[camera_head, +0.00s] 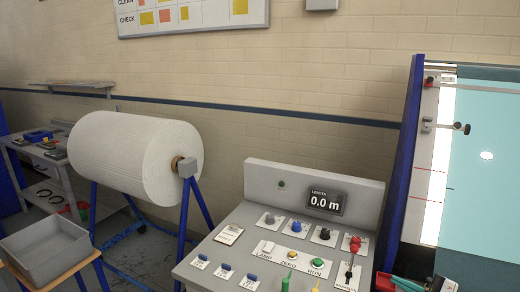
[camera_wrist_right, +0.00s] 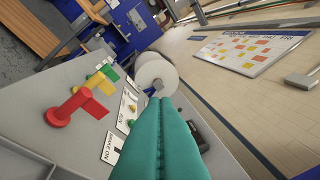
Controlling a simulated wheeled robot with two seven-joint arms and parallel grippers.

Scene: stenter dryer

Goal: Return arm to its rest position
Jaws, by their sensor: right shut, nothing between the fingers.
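My right gripper (camera_head: 400,282) shows at the bottom right edge of the head view, just right of the grey control panel (camera_head: 222,258). In the right wrist view its two long teal fingers (camera_wrist_right: 160,102) lie side by side, shut with nothing between them. They point towards the white fabric roll (camera_wrist_right: 157,74). A red lever handle (camera_wrist_right: 75,106), a yellow one (camera_wrist_right: 97,82) and a green one (camera_wrist_right: 107,66) stand left of the fingers. Most of my right arm is outside the head view. My left gripper is not in view.
The panel carries knobs, buttons and a display (camera_head: 325,201) reading 0.0 m. The large white roll (camera_head: 125,158) hangs on a blue stand behind it. A grey tray (camera_head: 46,252) is at the lower left. A blue-framed machine (camera_head: 400,165) stands at the right.

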